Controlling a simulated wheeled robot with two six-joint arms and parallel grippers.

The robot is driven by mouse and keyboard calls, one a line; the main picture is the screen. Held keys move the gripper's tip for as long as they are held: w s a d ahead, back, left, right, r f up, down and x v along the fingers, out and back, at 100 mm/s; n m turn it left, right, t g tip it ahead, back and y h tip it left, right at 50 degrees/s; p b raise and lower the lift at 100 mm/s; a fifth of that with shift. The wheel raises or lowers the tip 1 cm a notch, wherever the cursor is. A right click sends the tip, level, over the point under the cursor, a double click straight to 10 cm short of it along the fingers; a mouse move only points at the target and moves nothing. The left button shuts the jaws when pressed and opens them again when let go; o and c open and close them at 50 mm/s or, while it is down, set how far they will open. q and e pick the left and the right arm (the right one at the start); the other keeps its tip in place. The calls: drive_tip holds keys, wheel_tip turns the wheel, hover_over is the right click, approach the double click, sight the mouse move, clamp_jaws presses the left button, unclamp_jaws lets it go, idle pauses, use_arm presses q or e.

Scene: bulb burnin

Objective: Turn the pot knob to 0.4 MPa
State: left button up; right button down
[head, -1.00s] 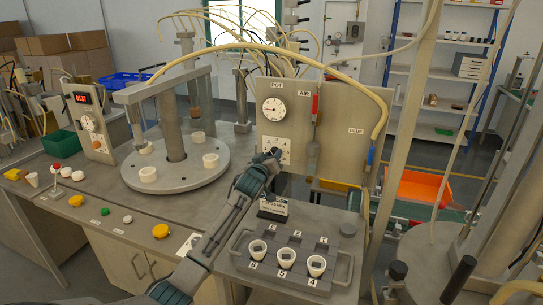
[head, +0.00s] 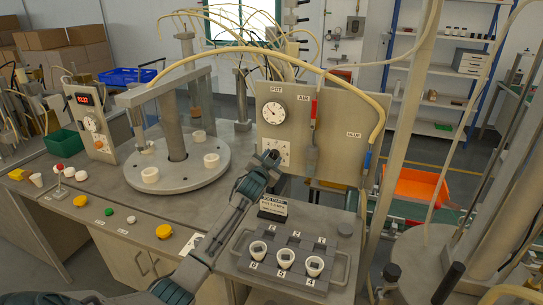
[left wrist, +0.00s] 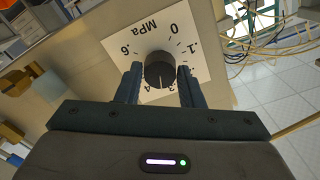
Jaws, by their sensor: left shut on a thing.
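The pot knob (left wrist: 160,72) is a dark round knob on a white MPa scale plate (left wrist: 118,45). In the left wrist view my left gripper (left wrist: 160,82) has a finger on each side of it and is shut on it. A pale mark on the knob's lower side points between the figures that look like .3 and .4; the exact reading is hard to tell. In the head view my left gripper (head: 270,158) covers the knob in front of the scale plate (head: 283,148). Above it, the POT gauge (head: 273,110) has its needle toward the upper left. My right gripper is not in view.
The grey panel (head: 338,125) also carries AIR and GLUE hoses, with a yellow hose (head: 340,76) arching over it. Below stand a job card (head: 273,206) and a tray (head: 240,265) with several white cups. A round turntable (head: 190,180) is to the left.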

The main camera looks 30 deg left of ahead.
use_arm(q)
drive_tip(key=m+p, duration=0.2)
drive_tip(key=m, duration=0.3)
drive_tip(key=shift+p, duration=0.35)
idle(0.4)
drive_tip(key=o, duration=1)
drive_tip(key=shift+s+d+f, duration=0.1)
drive_tip(key=shift+s+f, duration=0.1)
drive_tip(key=shift+s, duration=0.25)
drive_tip(key=shift+b+v, duration=1.95)
drive_tip(key=shift+v, duration=3)
